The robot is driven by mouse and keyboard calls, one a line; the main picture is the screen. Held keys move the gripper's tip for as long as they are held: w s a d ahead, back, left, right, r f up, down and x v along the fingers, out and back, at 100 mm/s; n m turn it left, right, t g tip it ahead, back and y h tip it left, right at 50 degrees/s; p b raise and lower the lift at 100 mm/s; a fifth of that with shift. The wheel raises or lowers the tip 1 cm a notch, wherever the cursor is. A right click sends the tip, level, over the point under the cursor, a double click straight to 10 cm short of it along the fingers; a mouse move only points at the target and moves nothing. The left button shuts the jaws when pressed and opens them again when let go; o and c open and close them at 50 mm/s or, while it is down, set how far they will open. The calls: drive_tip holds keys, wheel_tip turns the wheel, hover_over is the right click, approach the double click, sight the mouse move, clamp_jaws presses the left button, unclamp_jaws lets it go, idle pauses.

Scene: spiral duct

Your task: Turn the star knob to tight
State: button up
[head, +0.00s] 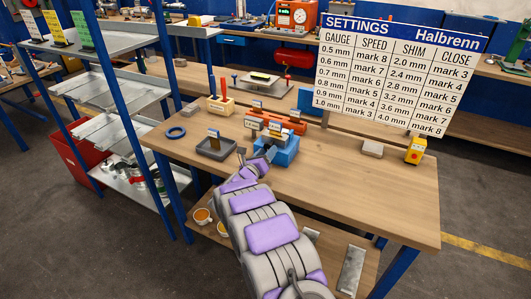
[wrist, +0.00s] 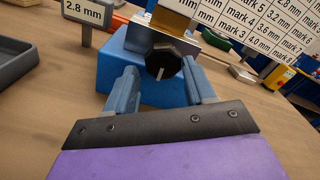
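The black star knob (wrist: 164,58) is on the front of a blue machine (wrist: 113,68) with a metal upper plate, in the wrist view. A white pointer line on the knob points down and slightly left. My gripper (wrist: 160,70) is open, one blue-grey finger at either side of the knob's lower part, with a gap on both sides. I cannot tell how far the fingertips are from it in depth.
A 2.8 mm tag (wrist: 86,10) and a grey tray (head: 215,148) are left of the machine. A settings board (head: 395,75) stands behind. A yellow box with a red button (head: 415,150) is at the right. The bench's right front is mostly clear.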

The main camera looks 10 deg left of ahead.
drive_tip(key=shift+o, duration=1.2)
drive_tip(key=shift+a+r, duration=0.1)
drive_tip(key=shift+r, duration=0.15)
drive_tip(key=p+v, duration=0.2)
drive_tip(key=v, duration=1.5)
drive_tip(key=shift+p, duration=0.4)
drive_tip(key=shift+s+a, duration=0.1)
drive_tip(key=shift+s, duration=0.05)
